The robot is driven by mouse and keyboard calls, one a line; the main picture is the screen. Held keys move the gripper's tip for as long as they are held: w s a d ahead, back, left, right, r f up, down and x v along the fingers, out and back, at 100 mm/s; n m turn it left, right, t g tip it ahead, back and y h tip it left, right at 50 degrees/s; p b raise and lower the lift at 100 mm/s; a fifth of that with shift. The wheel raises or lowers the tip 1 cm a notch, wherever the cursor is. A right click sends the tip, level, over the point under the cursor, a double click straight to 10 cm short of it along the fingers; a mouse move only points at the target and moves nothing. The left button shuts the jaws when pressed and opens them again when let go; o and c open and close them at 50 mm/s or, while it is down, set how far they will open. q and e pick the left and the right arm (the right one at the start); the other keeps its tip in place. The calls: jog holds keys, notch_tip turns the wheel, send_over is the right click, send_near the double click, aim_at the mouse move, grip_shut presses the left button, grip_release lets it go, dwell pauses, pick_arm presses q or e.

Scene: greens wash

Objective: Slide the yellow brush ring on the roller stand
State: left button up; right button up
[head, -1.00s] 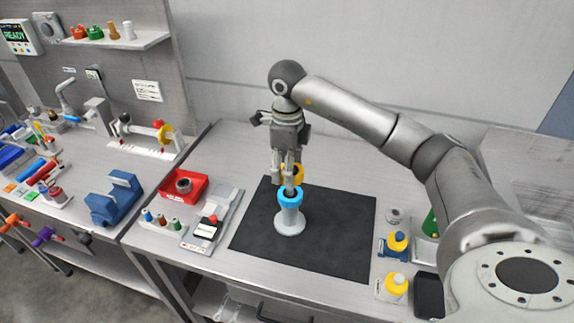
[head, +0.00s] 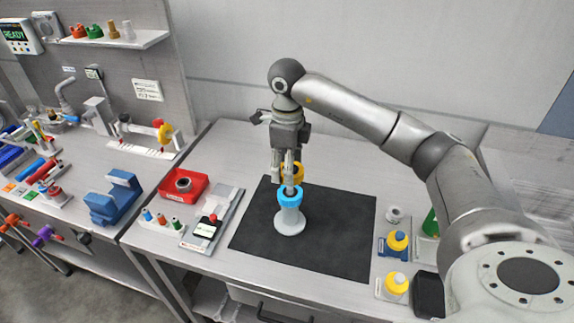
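The yellow brush ring (head: 296,172) is at the fingers of my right gripper (head: 283,181), just above and behind the top of the roller stand. The fingers appear closed on its left side, one finger partly covering it. The roller stand (head: 289,220) is pale grey and upright on the dark mat, with a blue ring (head: 289,200) around its top. The fingertips are close over the blue ring; whether they touch it cannot be told. My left gripper is not in view.
The dark mat (head: 335,235) is otherwise clear. Left of it are a red bin (head: 171,189) and a grey tray (head: 222,213). Yellow-topped items (head: 397,240) stand on the right. A blue holder (head: 114,200) is on the left bench.

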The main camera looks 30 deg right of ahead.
jog(key=shift+f+b, duration=1.95)
jog(key=shift+f, duration=0.55)
jog(key=o, duration=1.1)
jog(key=shift+r, duration=0.15)
notch_tip(320, 180, up, 12)
jog(key=shift+f, duration=0.1)
